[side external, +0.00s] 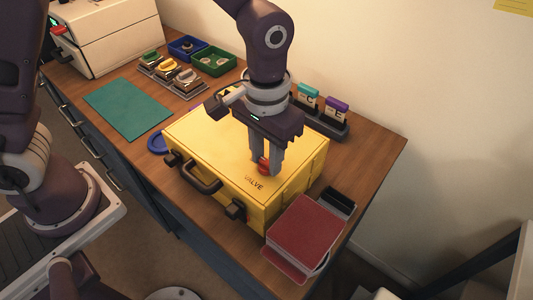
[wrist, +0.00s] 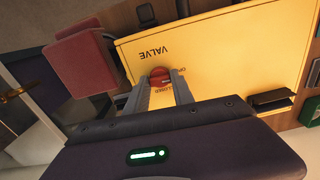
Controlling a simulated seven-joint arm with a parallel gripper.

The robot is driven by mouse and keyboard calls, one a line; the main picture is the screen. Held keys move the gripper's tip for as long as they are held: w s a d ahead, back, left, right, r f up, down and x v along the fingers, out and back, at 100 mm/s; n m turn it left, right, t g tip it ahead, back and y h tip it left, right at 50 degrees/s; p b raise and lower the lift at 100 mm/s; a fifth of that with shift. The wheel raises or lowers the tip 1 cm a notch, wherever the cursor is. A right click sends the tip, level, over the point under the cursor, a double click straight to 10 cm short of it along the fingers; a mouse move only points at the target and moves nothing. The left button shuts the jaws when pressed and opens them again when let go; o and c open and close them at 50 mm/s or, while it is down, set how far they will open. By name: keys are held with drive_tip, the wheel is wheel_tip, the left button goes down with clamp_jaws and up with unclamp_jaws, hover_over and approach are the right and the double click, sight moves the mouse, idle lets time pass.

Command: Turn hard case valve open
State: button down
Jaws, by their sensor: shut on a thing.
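The yellow hard case (side external: 215,142) lies closed on the wooden bench, with a black handle and latches on its front side. The word VALVE is printed on its lid, near a small red valve knob (side external: 263,165). My gripper (side external: 266,170) points down at the lid and is shut on the red knob, with one finger on each side. In the wrist view my gripper's fingertips (wrist: 160,84) flank the knob and partly hide it and the print.
A dark red box (side external: 306,227) stands right of the case. Behind are a black holder (side external: 322,124) with coloured cartridges, a green bin (side external: 214,61) and a blue bin (side external: 187,48). A teal mat (side external: 128,107) lies left, with bare bench around it.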

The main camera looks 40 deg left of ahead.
sight(266, 161)
drive_tip(key=shift+n, duration=0.4)
drive_tip(key=c, duration=1.1)
unclamp_jaws()
wheel_tip(266, 161, up, 7)
drive_tip(key=shift+r, duration=0.1)
